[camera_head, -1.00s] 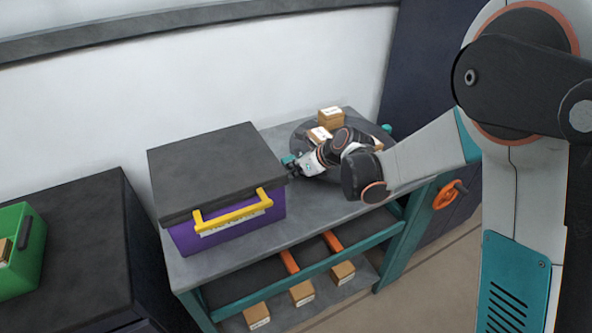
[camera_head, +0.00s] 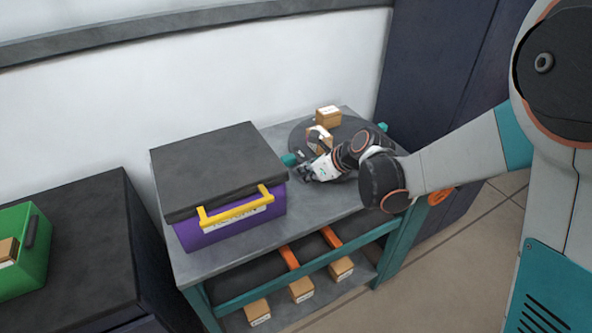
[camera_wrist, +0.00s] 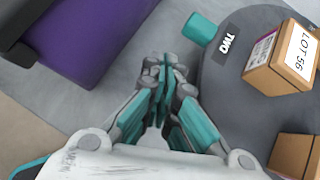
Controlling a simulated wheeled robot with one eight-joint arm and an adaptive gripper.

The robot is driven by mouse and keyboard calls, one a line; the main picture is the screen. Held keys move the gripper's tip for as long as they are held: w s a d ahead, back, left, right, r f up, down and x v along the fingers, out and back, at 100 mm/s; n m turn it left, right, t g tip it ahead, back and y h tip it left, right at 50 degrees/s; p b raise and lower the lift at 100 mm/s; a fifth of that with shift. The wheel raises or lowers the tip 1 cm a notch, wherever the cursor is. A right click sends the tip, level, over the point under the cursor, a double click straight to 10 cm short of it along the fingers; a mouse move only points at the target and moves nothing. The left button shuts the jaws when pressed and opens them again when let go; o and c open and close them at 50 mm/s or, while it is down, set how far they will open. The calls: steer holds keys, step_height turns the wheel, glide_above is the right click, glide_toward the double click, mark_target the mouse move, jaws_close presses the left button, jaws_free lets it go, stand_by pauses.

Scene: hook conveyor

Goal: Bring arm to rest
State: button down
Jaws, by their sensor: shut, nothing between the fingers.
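My gripper (camera_head: 304,170) is at the end of my arm, over the grey workbench top (camera_head: 300,205), between the purple box and the round dark turntable. In the wrist view its teal fingers (camera_wrist: 165,80) are together with nothing between them. My arm reaches in from the right, its wrist hiding part of the turntable.
A purple box (camera_head: 235,225) with a dark lid and yellow handle stands left of my gripper. Several small boxes sit on the lower shelf. A green bin (camera_head: 35,255) stands far left.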

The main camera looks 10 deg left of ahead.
steer(key=s+d+r+n+t+h+p, duration=0.2)
steer(key=s+d+r+n+h, duration=0.2)
steer(key=s+d+r+n, duration=1)
steer(key=s+d+n+h, duration=0.3)
steer(key=s+d+n, duration=0.7)
steer(key=d, duration=0.4)
steer(key=shift+s+d+r+t+h, duration=0.3)
steer(key=shift+s+h, duration=0.1)
steer(key=shift+s, duration=0.45)
